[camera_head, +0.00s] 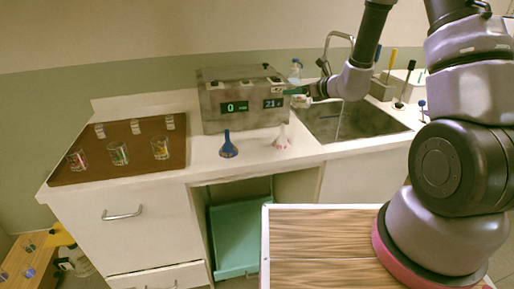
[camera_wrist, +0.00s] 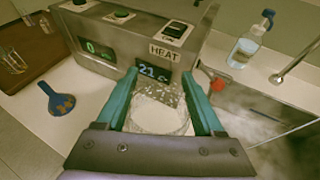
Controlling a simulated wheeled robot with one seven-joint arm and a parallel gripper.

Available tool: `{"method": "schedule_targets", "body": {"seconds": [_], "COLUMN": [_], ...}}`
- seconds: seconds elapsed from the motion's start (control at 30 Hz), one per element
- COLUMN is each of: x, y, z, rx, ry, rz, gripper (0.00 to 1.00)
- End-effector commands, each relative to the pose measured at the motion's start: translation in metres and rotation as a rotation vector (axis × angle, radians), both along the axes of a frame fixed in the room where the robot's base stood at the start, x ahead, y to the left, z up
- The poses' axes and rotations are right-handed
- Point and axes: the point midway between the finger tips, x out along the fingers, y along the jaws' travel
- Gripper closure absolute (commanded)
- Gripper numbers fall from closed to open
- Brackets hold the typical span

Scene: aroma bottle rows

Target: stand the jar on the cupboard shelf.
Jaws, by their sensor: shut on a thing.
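My gripper (camera_head: 298,97) is in front of the right end of the heater box, above the counter. In the wrist view its teal fingers (camera_wrist: 160,78) are shut on a clear jar (camera_wrist: 158,112) with a pale round top or content. The jar is hard to make out in the head view, where the gripper is small. The cupboard (camera_head: 240,235) is the open bay under the counter, with a teal inside.
The heater box (camera_head: 240,98) stands close behind my gripper. A blue flask (camera_head: 228,145) and a white flask (camera_head: 282,138) stand on the counter. A brown tray (camera_head: 105,172) with glasses is left, the sink (camera_head: 345,122) right. A pump bottle (camera_wrist: 245,48) stands beyond the box.

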Motion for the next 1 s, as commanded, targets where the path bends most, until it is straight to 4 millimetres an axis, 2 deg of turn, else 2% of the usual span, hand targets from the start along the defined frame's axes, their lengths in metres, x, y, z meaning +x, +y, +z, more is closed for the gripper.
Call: {"method": "schedule_targets", "body": {"seconds": [0.03,0.1,0.2,0.3,0.4,0.53,0.7,0.87,1.0], "x": [-0.006,-0.015,-0.03,-0.043,-0.052,-0.056,-0.056,-0.056,-0.056], "y": [0.031,0.069,0.115,0.147,0.166,0.175,0.175,0.175,0.174], "z": [-0.011,-0.022,-0.034,-0.041,-0.045,-0.06,-0.091,-0.106,-0.126], "rx": [0.004,0.003,0.003,0.001,0.002,0.001,0.001,0.0,0.001], "ry": [0.004,0.004,0.001,-0.001,0.0,0.003,0.003,0.001,0.003], "rz": [0.066,0.15,0.251,0.321,0.363,0.382,0.383,0.383,0.381], "gripper": [0.99,0.99,0.99,0.99,0.99,0.99,0.99,0.99,0.99]}}
